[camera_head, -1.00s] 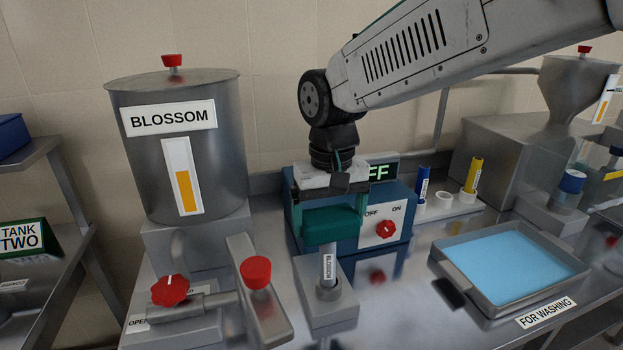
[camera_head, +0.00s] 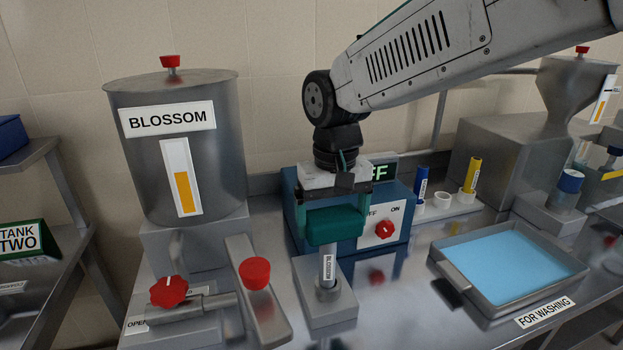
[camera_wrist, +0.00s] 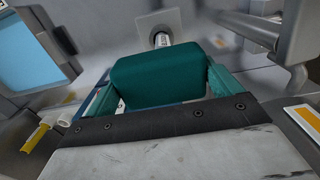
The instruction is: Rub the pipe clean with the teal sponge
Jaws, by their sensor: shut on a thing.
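My gripper (camera_head: 334,208) is shut on the teal sponge (camera_head: 335,226). The sponge also fills the middle of the wrist view (camera_wrist: 158,78), between the teal fingers. In the wrist view the pipe (camera_wrist: 162,40) shows just beyond the sponge's far edge.
Left stands the BLOSSOM tank (camera_head: 178,150) with a red-handled valve (camera_head: 168,291) and a red-knobbed lever (camera_head: 255,273). A blue switch box (camera_head: 398,222) is close behind my gripper. A tray of blue liquid (camera_head: 510,262) and a holder with blue and yellow tubes (camera_head: 444,206) are right.

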